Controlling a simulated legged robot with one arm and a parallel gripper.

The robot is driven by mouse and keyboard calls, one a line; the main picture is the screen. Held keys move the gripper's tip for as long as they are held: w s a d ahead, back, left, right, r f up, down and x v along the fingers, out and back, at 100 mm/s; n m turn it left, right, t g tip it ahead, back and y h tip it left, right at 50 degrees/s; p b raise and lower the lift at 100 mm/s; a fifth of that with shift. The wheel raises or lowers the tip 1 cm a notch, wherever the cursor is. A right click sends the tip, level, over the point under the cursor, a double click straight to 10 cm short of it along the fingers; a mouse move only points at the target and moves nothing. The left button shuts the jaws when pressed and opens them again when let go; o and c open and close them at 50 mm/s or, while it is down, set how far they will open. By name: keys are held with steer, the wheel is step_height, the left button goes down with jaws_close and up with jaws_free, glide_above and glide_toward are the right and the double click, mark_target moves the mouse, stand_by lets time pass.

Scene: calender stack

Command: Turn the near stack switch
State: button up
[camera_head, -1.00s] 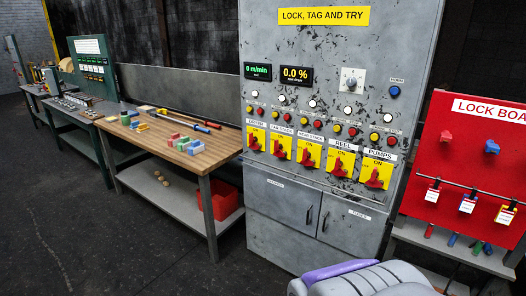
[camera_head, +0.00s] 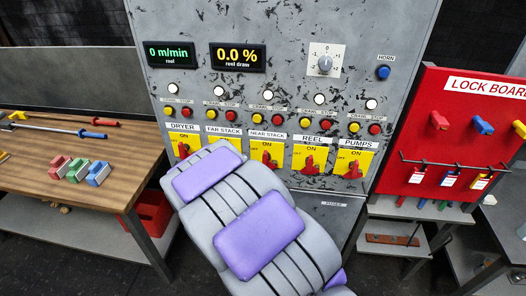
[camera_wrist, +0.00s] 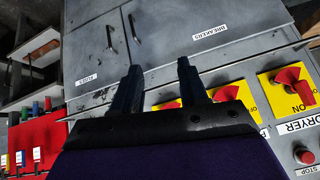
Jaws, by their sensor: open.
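The near stack switch (camera_head: 268,157) is a red handle on a yellow plate, third from the left in the cabinet's switch row, under a NEAR STACK label (camera_head: 267,133). My grey and purple arm reaches up just below it and covers part of the far stack switch plate (camera_head: 222,146). My gripper is hidden in the head view. In the wrist view my gripper (camera_wrist: 157,72) is open and empty, its two dark fingers spread before the grey cabinet doors. Beside the right finger are parts of yellow plates with red handles; the dryer switch (camera_wrist: 290,82) is farther right.
The cabinet (camera_head: 390,30) has buttons and lamps above the switches, plus a dial (camera_head: 325,63). A wooden workbench (camera_head: 100,130) with coloured blocks stands at left. The red lock board (camera_head: 420,110) with hanging tags stands at right.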

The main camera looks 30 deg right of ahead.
mark_target(265, 160)
steer(key=w+d+r+n+t+h+p, duration=0.2)
steer(key=w+d+r+t+h+p, duration=0.1)
steer(key=d+r+t+h+p, duration=0.5)
steer(key=shift+t+y, duration=0.3)
steer(key=shift+y, duration=0.6)
steer(key=shift+w+a+f+b+x, duration=0.15)
steer(key=shift+f+b+x, duration=0.1)
steer(key=shift+b+x, duration=2.5)
steer(key=shift+w+a+f+b+x, duration=0.15)
steer(key=shift+f+b+x, duration=0.1)
steer(key=shift+b+x, duration=2.5)
steer(key=shift+a+f+b+x, duration=0.15)
steer(key=shift+f+b+x, duration=0.1)
steer(key=shift+b+x, duration=2.5)
